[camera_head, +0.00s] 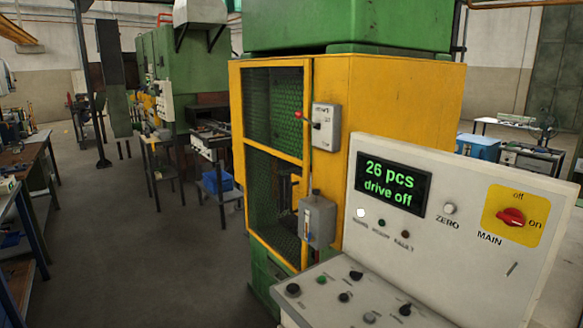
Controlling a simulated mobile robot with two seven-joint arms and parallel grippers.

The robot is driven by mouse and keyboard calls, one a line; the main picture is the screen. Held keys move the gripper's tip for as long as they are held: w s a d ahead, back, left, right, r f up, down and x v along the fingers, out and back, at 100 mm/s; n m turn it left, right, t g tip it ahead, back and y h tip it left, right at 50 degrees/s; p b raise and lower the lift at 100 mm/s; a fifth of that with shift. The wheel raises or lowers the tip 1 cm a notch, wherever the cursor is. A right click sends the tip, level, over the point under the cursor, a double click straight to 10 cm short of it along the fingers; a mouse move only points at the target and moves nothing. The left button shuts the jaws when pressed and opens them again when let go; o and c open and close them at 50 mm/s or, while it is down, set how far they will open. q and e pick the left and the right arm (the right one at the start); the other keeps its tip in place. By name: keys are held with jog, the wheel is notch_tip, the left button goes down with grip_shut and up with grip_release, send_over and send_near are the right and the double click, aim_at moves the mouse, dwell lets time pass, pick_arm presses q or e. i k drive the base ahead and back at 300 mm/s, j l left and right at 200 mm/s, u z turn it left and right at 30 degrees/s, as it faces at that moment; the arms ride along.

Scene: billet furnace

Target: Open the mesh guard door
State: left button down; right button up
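The mesh guard door (273,151) is a yellow frame with dark green mesh on the left face of a yellow and green machine (395,100). It looks flush with the housing, so it appears shut. A grey switch box (326,130) with a red knob sits at the door's upper right edge. A second grey box (318,220) sits lower on the same edge. I cannot make out a separate handle. Neither of my grippers is in view.
A pale control panel (460,210) stands at the front right, with a display (393,185) reading "26 pcs drive off" and a red main switch (511,217). Left of the machine the floor (150,260) is open. Workbenches (30,160) line the left edge.

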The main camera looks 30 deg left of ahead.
aim_at(300, 187)
jog(key=j, duration=0.45)
jog(key=i+j+u, duration=0.1)
jog(key=j, duration=0.35)
jog(key=i+j+u, duration=0.15)
jog(key=j, duration=0.2)
jog(key=i+j+u, duration=0.1)
jog(key=i+j, duration=0.15)
jog(key=i+j+u, duration=0.15)
jog(key=j, duration=0.25)
jog(key=i+j+u, duration=0.15)
jog(key=i+j, duration=0.2)
jog(key=i+j+u, duration=0.15)
jog(key=i+j, duration=0.2)
jog(key=i+j+u, duration=0.15)
jog(key=i, duration=0.4)
jog(key=j, duration=0.1)
